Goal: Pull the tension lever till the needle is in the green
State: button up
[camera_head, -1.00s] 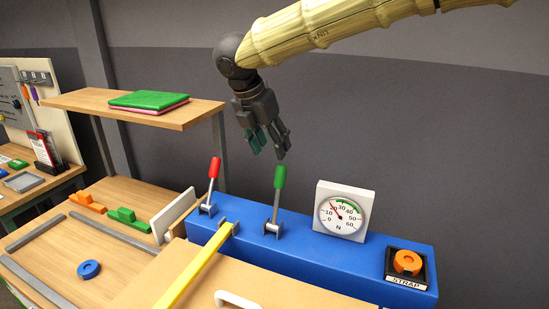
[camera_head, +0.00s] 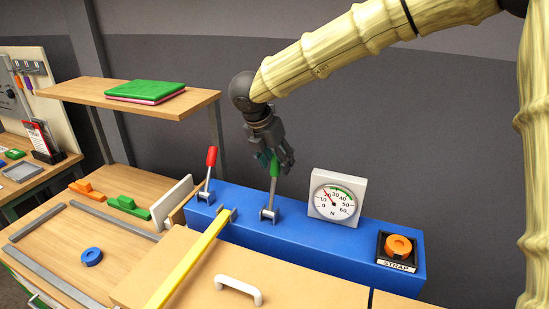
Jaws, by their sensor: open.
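A green-handled lever (camera_head: 270,198) stands nearly upright on the blue base (camera_head: 318,246). A red-handled lever (camera_head: 208,174) stands to its left, leaning slightly right. My gripper (camera_head: 277,164) points down at the green handle, with its open fingers around or just beside the handle's top; I cannot tell whether they touch it. A square white gauge (camera_head: 337,198) marked N stands to the right. Its red needle points up and left, around 20, short of the green arc at the upper right of the scale.
An orange strap roll (camera_head: 398,245) sits in a black holder marked STRAP at the base's right end. A yellow bar (camera_head: 190,259) runs from the base toward the front. A wooden shelf (camera_head: 125,95) holds green and pink boards. A white handle (camera_head: 238,288) is in front.

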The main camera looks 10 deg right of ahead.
jog(key=shift+s+r, duration=0.5)
jog(key=shift+s, duration=0.4)
jog(key=shift+w+f, duration=0.55)
jog(key=shift+w, duration=0.3)
jog(key=c, duration=0.9)
jog(key=shift+s+r, duration=0.25)
jog(key=shift+s, duration=0.05)
grip_shut()
jog(key=shift+w+a, duration=0.1)
